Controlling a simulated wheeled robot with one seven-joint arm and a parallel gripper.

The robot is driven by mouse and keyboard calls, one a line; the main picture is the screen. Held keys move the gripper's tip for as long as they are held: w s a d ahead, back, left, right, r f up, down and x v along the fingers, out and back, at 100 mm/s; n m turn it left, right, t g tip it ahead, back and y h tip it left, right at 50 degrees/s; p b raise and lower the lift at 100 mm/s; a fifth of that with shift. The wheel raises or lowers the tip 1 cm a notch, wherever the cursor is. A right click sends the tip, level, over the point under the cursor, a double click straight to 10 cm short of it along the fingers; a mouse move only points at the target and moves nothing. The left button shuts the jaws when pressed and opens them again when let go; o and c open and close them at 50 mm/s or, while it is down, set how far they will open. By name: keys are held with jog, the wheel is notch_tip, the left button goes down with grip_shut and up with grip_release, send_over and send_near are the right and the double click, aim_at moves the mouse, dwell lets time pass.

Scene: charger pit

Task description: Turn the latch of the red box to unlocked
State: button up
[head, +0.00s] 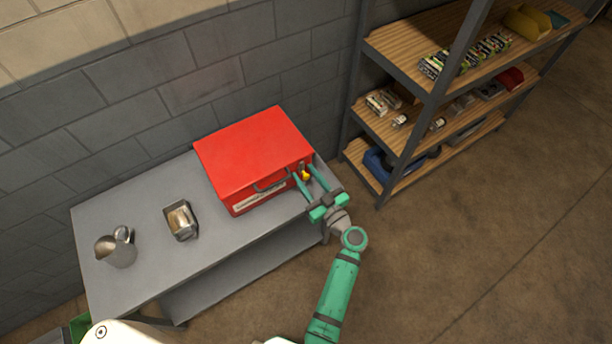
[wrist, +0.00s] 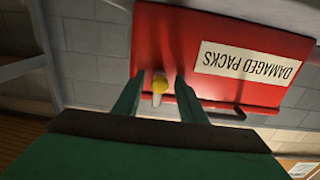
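The red box (head: 252,150) stands closed on the grey bench, against the wall. In the wrist view its red front (wrist: 165,45) shows upside down, with a white label (wrist: 250,62) reading "DAMAGED PACKS" and a dark handle (wrist: 226,113). A yellow latch (head: 305,176) sits near the right end of the front; it also shows in the wrist view (wrist: 159,86). My gripper (head: 302,174) is open, its green fingers on either side of the latch. In the wrist view the gripper (wrist: 155,85) shows a gap around the latch. I cannot tell whether either finger touches it.
A metal jug (head: 117,250) and a small metal container (head: 181,221) stand on the bench (head: 150,285) left of the box. A shelf rack (head: 425,110) with small goods stands to the right. The floor (head: 440,270) between is clear.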

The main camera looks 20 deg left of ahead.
grip_shut()
jog(key=shift+d, duration=0.1)
jog(key=shift+m, duration=0.3)
jog(key=m, duration=0.7)
jog(key=shift+w, duration=0.15)
jog(key=shift+m, duration=1)
jog(key=m, duration=0.4)
jog(key=shift+d, duration=0.15)
jog(key=shift+f+m, duration=0.15)
jog(key=shift+m, duration=1.95)
